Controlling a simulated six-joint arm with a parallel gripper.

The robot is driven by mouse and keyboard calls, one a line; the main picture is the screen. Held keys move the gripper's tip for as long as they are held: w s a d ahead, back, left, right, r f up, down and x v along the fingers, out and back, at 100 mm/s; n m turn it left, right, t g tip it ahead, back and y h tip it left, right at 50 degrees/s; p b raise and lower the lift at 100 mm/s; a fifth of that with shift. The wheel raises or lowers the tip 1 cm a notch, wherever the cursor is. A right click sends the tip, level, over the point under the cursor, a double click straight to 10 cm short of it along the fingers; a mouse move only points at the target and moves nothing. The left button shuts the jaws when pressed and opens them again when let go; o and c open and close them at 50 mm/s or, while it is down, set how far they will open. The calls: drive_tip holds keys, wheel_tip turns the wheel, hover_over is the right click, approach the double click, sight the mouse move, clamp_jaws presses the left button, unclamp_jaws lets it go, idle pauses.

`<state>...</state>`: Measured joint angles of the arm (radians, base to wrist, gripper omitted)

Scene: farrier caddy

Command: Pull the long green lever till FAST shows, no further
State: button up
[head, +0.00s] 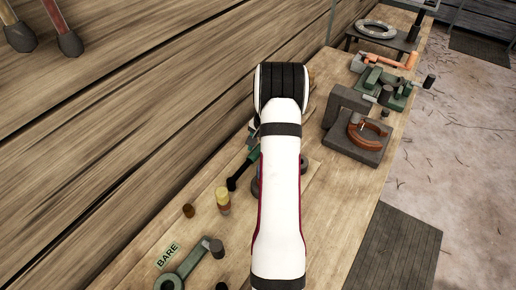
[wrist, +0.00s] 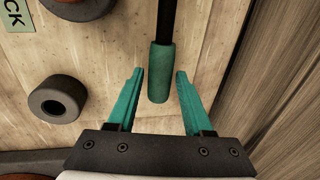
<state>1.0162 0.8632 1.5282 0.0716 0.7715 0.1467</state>
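In the wrist view a lever with a black shaft and a green grip (wrist: 160,75) comes down from the top edge. My gripper (wrist: 160,72) is open, its two teal fingers on either side of the grip's end. A narrow gap shows between the grip and each finger. The lever's base is out of that view. In the head view my white arm covers the middle of the bench and hides most of my gripper. A dark green and black piece (head: 243,170) shows just left of the arm; I cannot tell whether it is the same lever. No FAST marking is readable.
A dark ring (wrist: 57,99) and a sign ending in "CK" (wrist: 14,14) lie left in the wrist view. The head view shows a BARE sign (head: 167,256), a grey-green lever (head: 188,265), a yellow-topped peg (head: 222,200) and a block with a horseshoe (head: 358,148).

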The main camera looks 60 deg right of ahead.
clamp_jaws()
idle(1.1)
